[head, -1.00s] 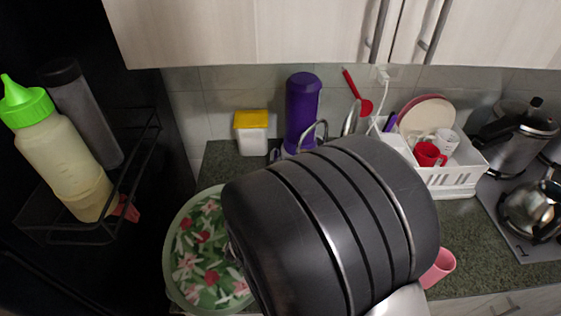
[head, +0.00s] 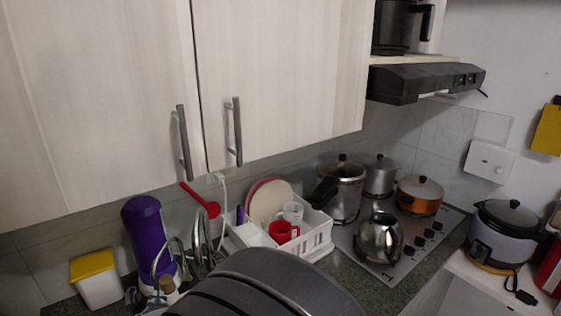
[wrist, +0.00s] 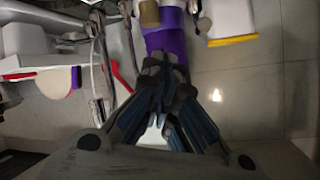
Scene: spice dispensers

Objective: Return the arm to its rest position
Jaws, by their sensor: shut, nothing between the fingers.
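My arm's dark rounded link shows at the bottom middle of the head view, in front of the counter. My gripper is hidden in the head view. In the wrist view my gripper (wrist: 163,68) is shut, with its fingertips together and nothing between them. A purple dispenser (head: 148,235) stands by the wall at the left of the head view. It also shows in the wrist view (wrist: 166,40), upside down and just beyond the fingertips; I cannot tell how far. A white container with a yellow lid (head: 97,285) stands to its left.
A white dish rack (head: 318,238) holds plates and a red mug (head: 283,231). A kettle (head: 379,238) and several pots stand on the stove (head: 408,250). A rice cooker (head: 500,240) is at the right. Wall cabinets (head: 280,80) and a range hood (head: 420,82) hang above.

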